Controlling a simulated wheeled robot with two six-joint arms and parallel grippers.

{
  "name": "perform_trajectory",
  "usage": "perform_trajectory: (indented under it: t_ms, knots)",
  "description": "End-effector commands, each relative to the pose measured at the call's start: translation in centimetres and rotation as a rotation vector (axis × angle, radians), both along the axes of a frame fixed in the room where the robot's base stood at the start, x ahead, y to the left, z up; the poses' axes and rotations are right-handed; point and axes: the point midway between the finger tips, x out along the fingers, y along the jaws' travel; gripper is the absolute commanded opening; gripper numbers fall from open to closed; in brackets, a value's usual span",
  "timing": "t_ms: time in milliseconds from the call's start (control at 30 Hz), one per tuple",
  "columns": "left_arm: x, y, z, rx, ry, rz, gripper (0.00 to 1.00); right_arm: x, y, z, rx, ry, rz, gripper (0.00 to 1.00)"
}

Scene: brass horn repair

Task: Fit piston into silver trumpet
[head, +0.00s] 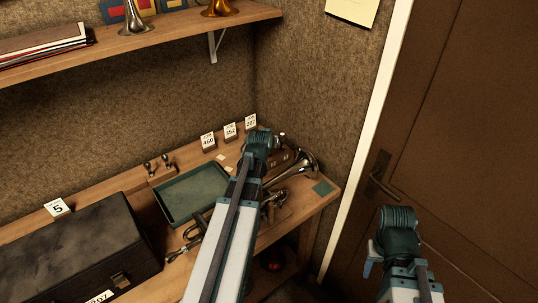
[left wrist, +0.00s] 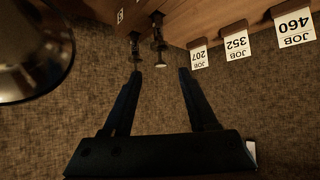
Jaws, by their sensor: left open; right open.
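A silver trumpet (head: 305,162) lies at the right end of the bench, its bell to the right, partly hidden behind my left arm. A dark rounded bell-like shape (left wrist: 30,50) fills the upper left of the left wrist view. Two small upright metal pieces, one (left wrist: 160,52) and another (left wrist: 135,48), stand beyond my left gripper (left wrist: 158,78); I cannot tell whether either is the piston. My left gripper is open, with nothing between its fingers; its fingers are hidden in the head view. My right gripper (head: 372,264) is open, apart from the bench in front of the door.
A green tray (head: 172,215) lies mid-bench, with small dark pieces (head: 158,166) behind it. Job cards (head: 208,141) stand along the back wall. A black case (head: 75,250) fills the bench's left. A shelf (head: 160,35) hangs above. A door (head: 465,130) is at right.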

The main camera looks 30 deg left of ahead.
Motion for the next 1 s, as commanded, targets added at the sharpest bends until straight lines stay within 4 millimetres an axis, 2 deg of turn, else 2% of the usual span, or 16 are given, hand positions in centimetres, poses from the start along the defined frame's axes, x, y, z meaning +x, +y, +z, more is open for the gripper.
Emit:
perform_trajectory:
  t_ms: [300,600,667,933,1000]
  knots:
    - [2.7,1.3,-3.4,0.000,0.000,0.000,0.59,0.0,0.0,-3.4,0.000,0.000,0.000,0.50]
    - [3.1,1.5,-3.5,0.000,0.000,0.000,0.59,0.0,0.0,-3.5,0.000,0.000,0.000,0.50]
    - [3.1,1.5,-3.5,0.000,0.000,0.000,0.50,0.0,0.0,-3.5,0.000,0.000,0.000,0.50]
    - [3.1,1.5,-3.5,0.000,0.000,0.000,0.01,0.0,0.0,-3.5,0.000,0.000,0.000,0.50]
    - [3.1,1.5,-3.5,0.000,0.000,0.000,0.00,0.0,0.0,-3.5,0.000,0.000,0.000,0.50]
